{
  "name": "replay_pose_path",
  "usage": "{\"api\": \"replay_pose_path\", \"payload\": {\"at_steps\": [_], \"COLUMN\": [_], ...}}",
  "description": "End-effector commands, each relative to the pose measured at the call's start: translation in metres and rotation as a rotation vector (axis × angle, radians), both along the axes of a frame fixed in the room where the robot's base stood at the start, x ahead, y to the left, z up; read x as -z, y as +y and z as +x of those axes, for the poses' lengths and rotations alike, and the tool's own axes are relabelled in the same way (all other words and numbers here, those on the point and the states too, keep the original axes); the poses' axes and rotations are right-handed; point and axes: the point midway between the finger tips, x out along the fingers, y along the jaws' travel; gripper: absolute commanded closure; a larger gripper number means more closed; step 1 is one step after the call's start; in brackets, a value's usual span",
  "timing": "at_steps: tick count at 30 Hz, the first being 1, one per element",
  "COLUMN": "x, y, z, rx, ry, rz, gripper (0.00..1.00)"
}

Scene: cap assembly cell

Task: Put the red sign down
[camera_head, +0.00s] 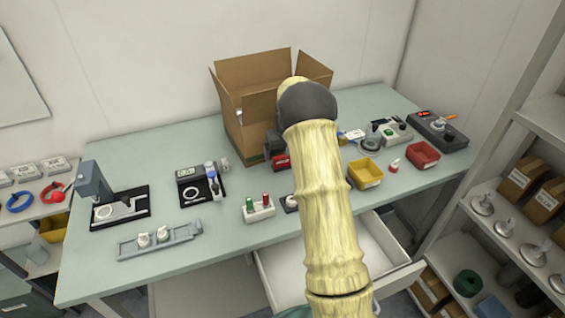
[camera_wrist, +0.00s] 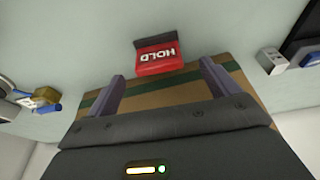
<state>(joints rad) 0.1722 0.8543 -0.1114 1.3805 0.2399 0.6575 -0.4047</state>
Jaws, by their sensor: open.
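The red sign (camera_wrist: 158,58), lettered HOLD, is on the table's grey-green top, with a dark strip along one edge. In the head view the red sign (camera_head: 281,162) shows just in front of the cardboard box, partly beside my arm. My gripper (camera_wrist: 162,72) is open, with one finger on each side of the sign and a clear gap to both. In the head view my gripper (camera_head: 272,143) is a dark shape by the box front, mostly hidden by my arm. No finger visibly touches the sign.
An open cardboard box (camera_head: 244,128) stands close behind the sign. A yellow bin (camera_head: 366,175) and a red bin (camera_head: 423,155) are to the right. An open drawer (camera_head: 285,275) juts out below.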

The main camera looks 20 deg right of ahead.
Motion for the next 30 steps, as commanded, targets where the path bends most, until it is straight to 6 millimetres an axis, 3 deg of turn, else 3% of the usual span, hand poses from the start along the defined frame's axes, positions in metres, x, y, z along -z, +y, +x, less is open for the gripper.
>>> {"api": "replay_pose_path", "payload": {"at_steps": [7, 18, 30], "x": [0.005, 0.048, 0.050], "y": [0.000, -0.005, -0.004], "z": [0.001, 0.012, 0.013], "rx": [-0.001, 0.006, 0.005], "ry": [0.002, 0.001, 0.000], "rz": [0.000, -0.002, -0.002], "gripper": [0.13, 0.13, 0.13]}}
